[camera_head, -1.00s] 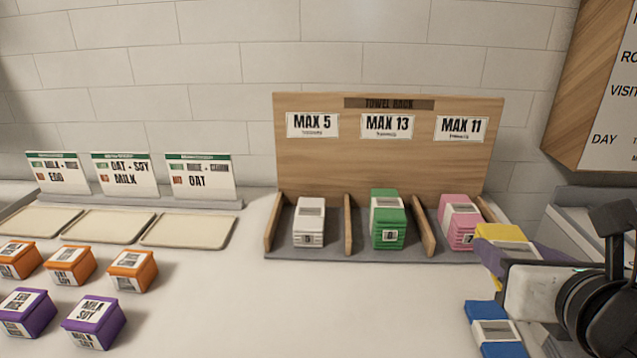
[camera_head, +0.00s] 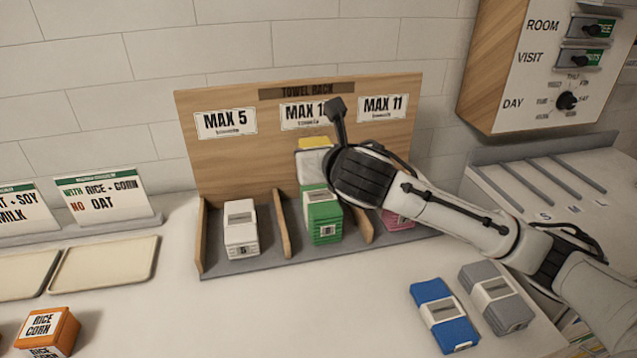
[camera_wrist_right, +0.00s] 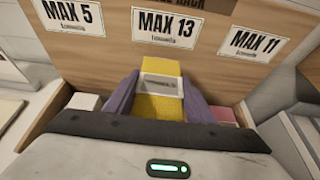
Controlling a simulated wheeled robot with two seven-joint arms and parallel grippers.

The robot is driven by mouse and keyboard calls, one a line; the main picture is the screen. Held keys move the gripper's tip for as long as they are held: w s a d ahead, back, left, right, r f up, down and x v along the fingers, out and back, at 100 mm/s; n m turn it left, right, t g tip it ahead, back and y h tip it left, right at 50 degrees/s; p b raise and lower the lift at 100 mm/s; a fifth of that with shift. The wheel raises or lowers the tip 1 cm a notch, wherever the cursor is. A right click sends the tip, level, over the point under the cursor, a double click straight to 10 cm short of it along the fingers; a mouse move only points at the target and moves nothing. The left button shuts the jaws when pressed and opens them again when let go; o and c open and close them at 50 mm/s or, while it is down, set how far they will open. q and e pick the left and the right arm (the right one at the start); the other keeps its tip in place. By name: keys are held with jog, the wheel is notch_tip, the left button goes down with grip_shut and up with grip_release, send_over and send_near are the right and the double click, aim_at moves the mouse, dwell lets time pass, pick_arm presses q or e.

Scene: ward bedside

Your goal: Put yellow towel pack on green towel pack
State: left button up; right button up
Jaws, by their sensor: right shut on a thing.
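The yellow towel pack (camera_wrist_right: 161,98) is between the purple fingers of my right gripper (camera_wrist_right: 152,105), which is shut on it. In the head view, the top of the yellow towel pack (camera_head: 314,142) shows just above and behind the green towel pack, partly hidden by my right gripper (camera_head: 318,160). The green towel pack (camera_head: 323,218) stands in the middle compartment of the towel rack (camera_head: 300,92), under the MAX 13 label. The yellow pack appears held above the green one; whether they touch is hidden. My left gripper is not in view.
A white pack (camera_head: 241,232) stands in the left compartment and a pink pack (camera_head: 396,220) in the right, partly behind my arm. Blue (camera_head: 443,314) and grey (camera_head: 495,296) packs lie on the counter front right. Wooden dividers (camera_head: 282,222) separate the compartments.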

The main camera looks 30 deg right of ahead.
aim_at(320, 195)
jog(key=shift+f, duration=3.55)
jog(key=shift+f, duration=0.15)
jog(key=o, duration=1.1)
jog(key=v, duration=1.2)
